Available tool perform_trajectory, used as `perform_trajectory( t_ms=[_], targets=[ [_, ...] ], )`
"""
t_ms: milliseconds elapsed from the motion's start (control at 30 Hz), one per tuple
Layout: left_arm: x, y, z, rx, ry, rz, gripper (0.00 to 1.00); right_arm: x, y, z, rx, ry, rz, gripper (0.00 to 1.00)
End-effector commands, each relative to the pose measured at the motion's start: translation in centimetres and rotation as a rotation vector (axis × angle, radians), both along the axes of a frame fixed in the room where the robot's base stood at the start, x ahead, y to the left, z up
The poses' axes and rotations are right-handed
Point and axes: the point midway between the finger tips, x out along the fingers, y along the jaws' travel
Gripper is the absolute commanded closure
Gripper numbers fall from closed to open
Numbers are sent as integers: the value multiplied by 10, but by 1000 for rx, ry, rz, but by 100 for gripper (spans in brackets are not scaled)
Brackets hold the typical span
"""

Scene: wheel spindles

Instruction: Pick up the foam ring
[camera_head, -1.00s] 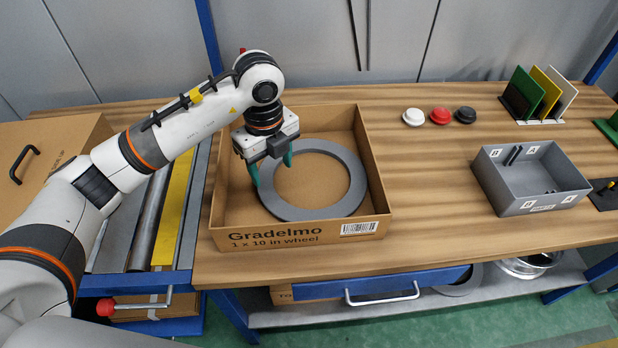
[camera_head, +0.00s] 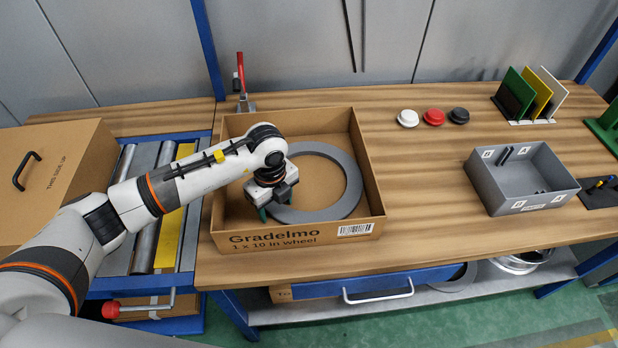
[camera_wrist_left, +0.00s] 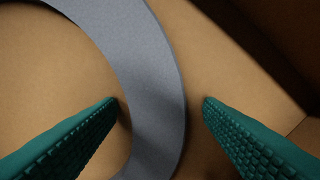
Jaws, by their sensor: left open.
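The grey foam ring (camera_head: 349,196) lies flat inside the open cardboard box (camera_head: 371,177) marked Gradelmo. My left gripper (camera_head: 275,206) is at the ring's near left part, low in the box. In the left wrist view the ring's band (camera_wrist_left: 160,100) passes between the two green fingertips of the open gripper (camera_wrist_left: 162,103). One finger is over the ring's hole and the other is outside its outer edge; neither visibly touches it. The arm and gripper hide the ring's left part in the head view. My right gripper is not in view.
A grey bin (camera_head: 525,205) stands on the right of the table. White, red and black round caps (camera_head: 434,117) sit at the back. The wooden table between box and bin is clear.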

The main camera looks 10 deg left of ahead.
Motion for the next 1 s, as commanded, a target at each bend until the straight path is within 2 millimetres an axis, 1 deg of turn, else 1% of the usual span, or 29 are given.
perform_trajectory(
  t_ms=[200, 500, 733, 867, 933, 1000],
  targets=[
    [0, 0, -1, -1, -1, 0, 39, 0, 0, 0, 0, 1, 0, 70],
    [0, 0, -1, -1, 0, 0, 87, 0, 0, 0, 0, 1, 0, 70],
    [0, 0, 0, -1, -1, 0, 87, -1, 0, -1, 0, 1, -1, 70],
    [0, 2, 2, -1, -2, 0, 87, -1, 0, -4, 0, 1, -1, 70],
    [0, 3, 5, -2, -2, 0, 87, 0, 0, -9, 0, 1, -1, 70],
    [0, 3, 15, -3, -3, 0, 87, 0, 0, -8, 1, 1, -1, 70]
  ],
)
